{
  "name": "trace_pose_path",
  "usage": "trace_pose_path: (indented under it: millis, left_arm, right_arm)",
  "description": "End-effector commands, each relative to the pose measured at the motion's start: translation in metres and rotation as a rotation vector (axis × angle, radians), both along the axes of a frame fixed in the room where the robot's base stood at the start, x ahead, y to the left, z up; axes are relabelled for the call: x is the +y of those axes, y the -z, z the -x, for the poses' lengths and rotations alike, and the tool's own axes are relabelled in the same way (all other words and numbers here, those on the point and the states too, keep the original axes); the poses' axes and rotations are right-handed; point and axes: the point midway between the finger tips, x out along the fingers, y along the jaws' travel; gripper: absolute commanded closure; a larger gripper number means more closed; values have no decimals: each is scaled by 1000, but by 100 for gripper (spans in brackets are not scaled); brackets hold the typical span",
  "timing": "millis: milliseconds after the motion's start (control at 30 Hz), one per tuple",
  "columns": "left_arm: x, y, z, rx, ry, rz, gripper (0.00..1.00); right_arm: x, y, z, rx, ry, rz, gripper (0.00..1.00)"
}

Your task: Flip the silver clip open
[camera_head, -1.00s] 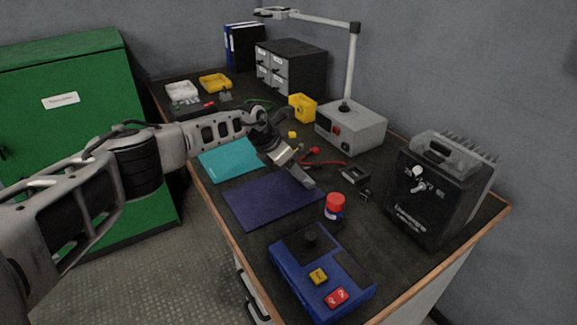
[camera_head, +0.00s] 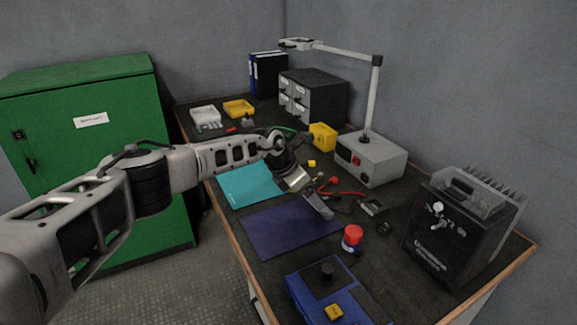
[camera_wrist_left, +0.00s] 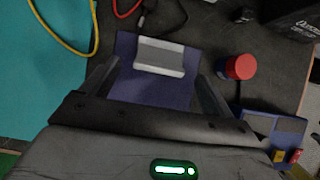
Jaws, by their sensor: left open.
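My left gripper (camera_head: 318,206) is open and points down over the far right corner of the dark blue mat (camera_head: 290,232). In the left wrist view its two fingers (camera_wrist_left: 157,85) stand apart. A light grey, silver-looking piece (camera_wrist_left: 160,57) shows between and beyond the fingers, over the mat's edge. I cannot tell whether it is the clip or whether the fingers touch it. The black finned unit (camera_head: 470,225) stands at the right and has a small silver fitting (camera_head: 438,208) on its face. My right gripper is not in view.
A red-capped jar (camera_head: 352,238) stands right of the mat, near the blue box (camera_head: 335,290). A teal mat (camera_head: 248,184), a yellow bin (camera_head: 322,136) and a grey box with a lamp arm (camera_head: 372,160) lie farther back. Red wires run beside the gripper.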

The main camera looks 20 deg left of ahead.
Motion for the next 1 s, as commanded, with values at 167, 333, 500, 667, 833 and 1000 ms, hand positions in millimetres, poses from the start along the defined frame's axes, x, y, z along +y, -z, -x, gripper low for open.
trace_pose_path:
  millis: [167, 333, 500, 667, 833, 1000]
  left_arm:
    - [14, -36, 16, -2, 1, -2, 13]
    - [28, -70, 33, -3, 0, -1, 13]
    - [38, -98, 48, -3, 0, -1, 13]
    - [44, -113, 56, 0, -1, -1, 13]
    - [45, -119, 58, 0, 0, 0, 13]
    - [45, -119, 58, 0, 0, 0, 13]
  right_arm:
    - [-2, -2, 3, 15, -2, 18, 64]
    - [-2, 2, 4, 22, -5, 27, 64]
    - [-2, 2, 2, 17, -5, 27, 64]
    - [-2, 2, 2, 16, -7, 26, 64]
    - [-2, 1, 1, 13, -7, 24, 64]
    - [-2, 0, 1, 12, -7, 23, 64]
